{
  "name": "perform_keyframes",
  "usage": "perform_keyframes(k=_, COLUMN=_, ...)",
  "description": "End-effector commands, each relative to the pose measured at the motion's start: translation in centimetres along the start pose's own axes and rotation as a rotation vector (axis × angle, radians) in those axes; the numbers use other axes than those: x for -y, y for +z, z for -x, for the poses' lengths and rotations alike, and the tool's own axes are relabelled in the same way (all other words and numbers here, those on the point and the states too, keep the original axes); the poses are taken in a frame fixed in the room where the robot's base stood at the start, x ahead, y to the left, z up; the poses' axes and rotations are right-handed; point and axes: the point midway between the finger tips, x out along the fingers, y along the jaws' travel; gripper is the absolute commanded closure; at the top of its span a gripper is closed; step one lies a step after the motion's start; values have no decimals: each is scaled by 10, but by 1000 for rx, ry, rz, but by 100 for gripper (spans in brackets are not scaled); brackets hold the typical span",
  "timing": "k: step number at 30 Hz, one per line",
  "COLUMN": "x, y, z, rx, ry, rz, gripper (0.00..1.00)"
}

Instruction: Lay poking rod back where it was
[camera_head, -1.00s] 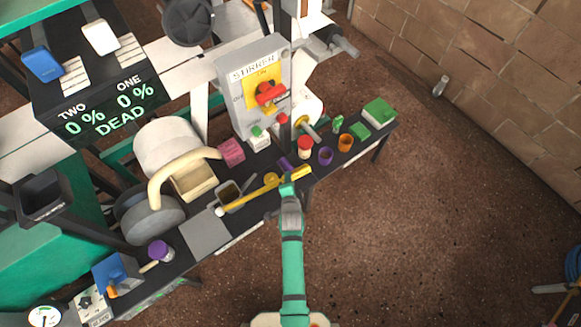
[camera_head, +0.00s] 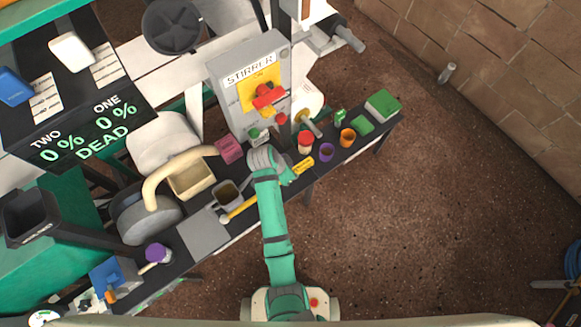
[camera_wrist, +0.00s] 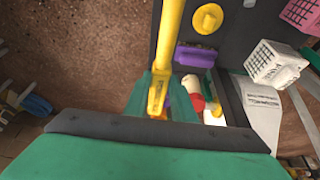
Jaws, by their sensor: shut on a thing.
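The poking rod is a long yellow rod (camera_head: 240,209) lying slantwise over the dark bench, with a pale tip at its lower left end and a labelled yellow end at the right. My arm covers its middle in the head view. In the wrist view, my gripper (camera_wrist: 160,95) is shut on the rod (camera_wrist: 171,35) near its labelled end. I cannot tell whether the rod touches the bench or hangs just above it. A purple holder (camera_wrist: 195,55) and a round yellow piece (camera_wrist: 208,18) sit beside the rod on the bench; my arm hides both in the head view.
A grey open container (camera_head: 229,196) stands beside the rod. A red-topped jar (camera_head: 305,142), a purple cup (camera_head: 326,152) and an orange cup (camera_head: 347,137) stand to the right. The stirrer box (camera_head: 250,85) rises behind.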

Motion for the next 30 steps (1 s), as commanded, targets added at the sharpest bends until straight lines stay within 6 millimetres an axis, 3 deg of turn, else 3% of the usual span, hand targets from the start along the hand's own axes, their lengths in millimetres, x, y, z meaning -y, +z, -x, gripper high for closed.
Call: perform_keyframes(k=30, x=0, y=39, z=-93, rx=2, ry=-1, rz=0, gripper=99)
